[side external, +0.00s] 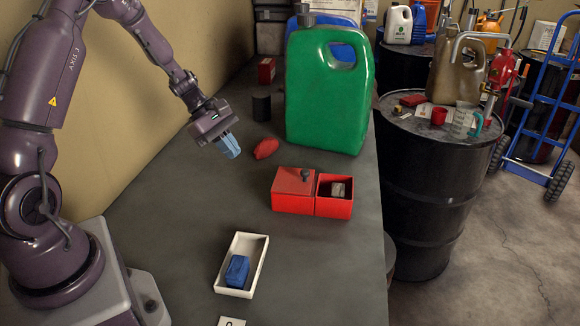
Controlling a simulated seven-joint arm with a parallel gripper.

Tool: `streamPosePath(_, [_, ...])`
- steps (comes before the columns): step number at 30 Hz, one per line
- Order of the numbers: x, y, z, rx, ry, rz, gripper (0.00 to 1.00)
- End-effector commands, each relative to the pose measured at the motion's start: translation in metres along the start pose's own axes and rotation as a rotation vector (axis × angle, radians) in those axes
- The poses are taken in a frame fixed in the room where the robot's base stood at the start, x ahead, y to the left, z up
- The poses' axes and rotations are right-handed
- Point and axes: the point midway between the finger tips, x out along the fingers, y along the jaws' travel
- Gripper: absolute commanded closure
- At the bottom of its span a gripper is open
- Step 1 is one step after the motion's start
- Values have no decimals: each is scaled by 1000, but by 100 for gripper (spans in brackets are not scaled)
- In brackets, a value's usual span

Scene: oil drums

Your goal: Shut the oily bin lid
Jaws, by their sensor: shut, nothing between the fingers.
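The red bin (334,209) stands on the grey bench in front of the green jug. Its right part is open at the top, and a small grey-brown item (338,189) lies inside. I cannot tell whether the two parts are one bin or two boxes side by side. My gripper (230,153), with light blue fingers, is shut and empty. It hangs above the bench, up and left of the bin, apart from it.
A red oval item (266,148) and a black cylinder (261,107) are near my gripper. The tall green jug (325,110) stands behind the bin. A white tray (259,266) with a blue block (237,270) lies in front. The bench left of the bin is clear.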

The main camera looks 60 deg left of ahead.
Motion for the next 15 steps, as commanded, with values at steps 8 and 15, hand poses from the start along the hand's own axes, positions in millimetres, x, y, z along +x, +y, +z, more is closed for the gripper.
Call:
streamPosePath(8, [0, 52, -9, -409, -124, 176, 100])
streamPosePath(15, [20, 55, -6, -441, -129, 168, 100])
